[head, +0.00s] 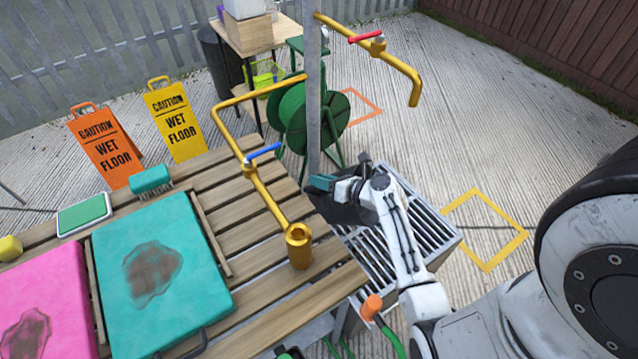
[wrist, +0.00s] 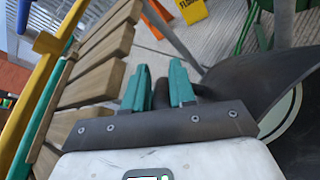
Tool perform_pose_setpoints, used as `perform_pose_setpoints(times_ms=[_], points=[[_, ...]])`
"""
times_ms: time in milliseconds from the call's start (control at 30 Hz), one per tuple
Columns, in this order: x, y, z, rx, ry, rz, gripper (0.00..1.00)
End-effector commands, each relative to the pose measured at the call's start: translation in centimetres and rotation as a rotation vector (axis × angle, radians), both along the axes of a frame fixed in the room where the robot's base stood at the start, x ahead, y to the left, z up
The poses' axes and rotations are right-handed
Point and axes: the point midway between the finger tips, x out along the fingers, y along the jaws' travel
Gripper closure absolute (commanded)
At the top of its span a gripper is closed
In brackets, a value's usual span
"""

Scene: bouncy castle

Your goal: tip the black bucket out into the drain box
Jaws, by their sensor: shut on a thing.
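My gripper (head: 323,183) has teal fingers, which in the wrist view (wrist: 163,88) are closed around a dark part of the bucket. The drain box (head: 424,214) is a grey box with a slatted grate on top. I cannot tell what is in the bucket.
A slatted wooden table (head: 285,299) stands left of the drain box, with a yellow pipe (head: 262,193) and teal (head: 190,275) and pink (head: 42,300) pads. A grey post (head: 314,110) and green hose reel (head: 308,117) stand behind. Open floor lies right.

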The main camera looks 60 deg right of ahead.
Motion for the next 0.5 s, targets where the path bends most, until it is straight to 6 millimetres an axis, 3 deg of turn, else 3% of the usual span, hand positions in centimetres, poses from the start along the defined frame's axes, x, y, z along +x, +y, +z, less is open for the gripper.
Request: perform_pose_setpoints(times_ms=[500], points=[[-1.6,-0.3,0.0,0.006,-0.131,-0.001,1.0]])
